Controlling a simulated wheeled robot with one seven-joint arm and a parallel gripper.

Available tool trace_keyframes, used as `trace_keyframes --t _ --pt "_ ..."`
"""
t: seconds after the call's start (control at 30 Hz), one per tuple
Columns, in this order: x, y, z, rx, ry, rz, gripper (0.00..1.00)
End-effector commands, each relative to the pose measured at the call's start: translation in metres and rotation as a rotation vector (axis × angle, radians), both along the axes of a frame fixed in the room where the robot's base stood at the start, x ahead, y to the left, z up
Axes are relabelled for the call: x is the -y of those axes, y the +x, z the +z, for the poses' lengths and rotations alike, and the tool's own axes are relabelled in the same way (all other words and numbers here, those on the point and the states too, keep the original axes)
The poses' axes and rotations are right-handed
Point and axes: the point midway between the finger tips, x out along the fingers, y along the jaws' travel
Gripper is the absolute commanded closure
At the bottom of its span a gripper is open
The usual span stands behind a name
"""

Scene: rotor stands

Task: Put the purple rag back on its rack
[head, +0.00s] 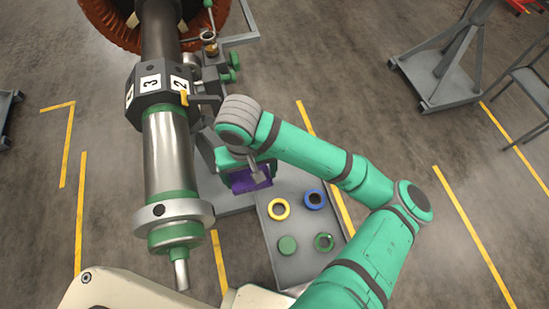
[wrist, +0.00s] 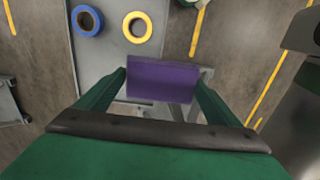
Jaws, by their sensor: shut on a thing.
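The purple rag (head: 252,180) is held in my gripper (head: 247,172), beside the grey table and to the right of the rotor's metal shaft. In the wrist view the rag (wrist: 162,80) looks like a flat purple rectangle between the two green fingers of my gripper (wrist: 160,88), which are shut on it. In the wrist view a grey frame part (wrist: 207,82) shows just behind the rag's right side. I cannot tell which part is the rag's rack.
The large rotor (head: 165,152) stands on the left. A grey stand (head: 440,80) is at upper right. Floor is open beyond the table.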

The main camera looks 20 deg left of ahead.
Motion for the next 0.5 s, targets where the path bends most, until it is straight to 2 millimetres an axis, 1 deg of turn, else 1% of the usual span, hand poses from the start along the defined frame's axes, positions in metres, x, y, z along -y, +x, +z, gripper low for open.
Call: trace_keyframes --t 0.17,0.47,0.5 --pt "0.010 0.021 -0.011 -0.002 0.000 -0.004 0.34" --pt "0.028 0.075 -0.040 -0.004 0.001 0.016 0.34" --pt "0.031 0.081 -0.046 -0.005 0.003 0.016 0.34"
